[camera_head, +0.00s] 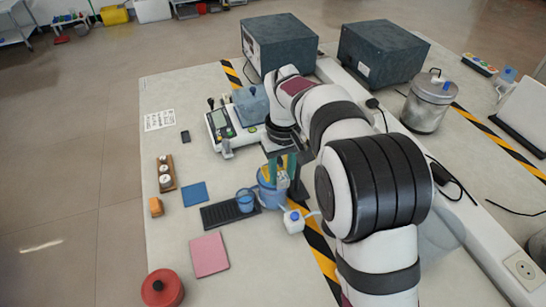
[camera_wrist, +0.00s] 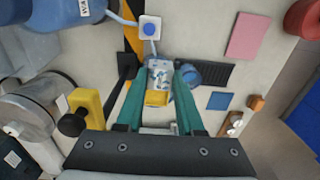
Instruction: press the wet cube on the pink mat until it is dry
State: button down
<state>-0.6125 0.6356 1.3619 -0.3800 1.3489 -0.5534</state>
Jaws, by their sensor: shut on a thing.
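My gripper (camera_wrist: 160,88) has green fingers shut on the wet cube (camera_wrist: 157,98), which shows yellow with a pale, blue-patched face. In the head view my gripper (camera_head: 283,168) is by the blue container, apart from the pink mat; the cube is mostly hidden there by the fingers, and its height is hard to tell. The pink mat (camera_head: 209,254) lies flat and bare near the table's front left. It also shows bare at the upper right of the wrist view (camera_wrist: 248,36).
A blue square (camera_head: 195,194), an orange block (camera_head: 156,207) and a red round pot (camera_head: 162,289) surround the pink mat.

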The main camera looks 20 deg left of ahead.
jog(key=s+d, duration=0.7)
jog(key=s+a+f+n, duration=0.2)
jog(key=s+a+f, duration=0.3)
jog(key=a, duration=0.4)
jog(key=s+a+f+n, duration=0.3)
jog(key=s+a+f, duration=0.1)
jog(key=s+a, duration=0.4)
jog(key=shift+m, duration=0.3)
jog(key=shift+w+a+f, duration=0.25)
jog(key=shift+f, duration=0.55)
jog(key=shift+w+a+f, duration=0.2)
jog(key=shift+w+f, duration=0.05)
jog(key=shift+f, duration=0.55)
jog(key=shift+w+a+f, duration=0.25)
jog(key=shift+f, duration=0.55)
jog(key=c, duration=1.1)
grip_release()
grip_shut()
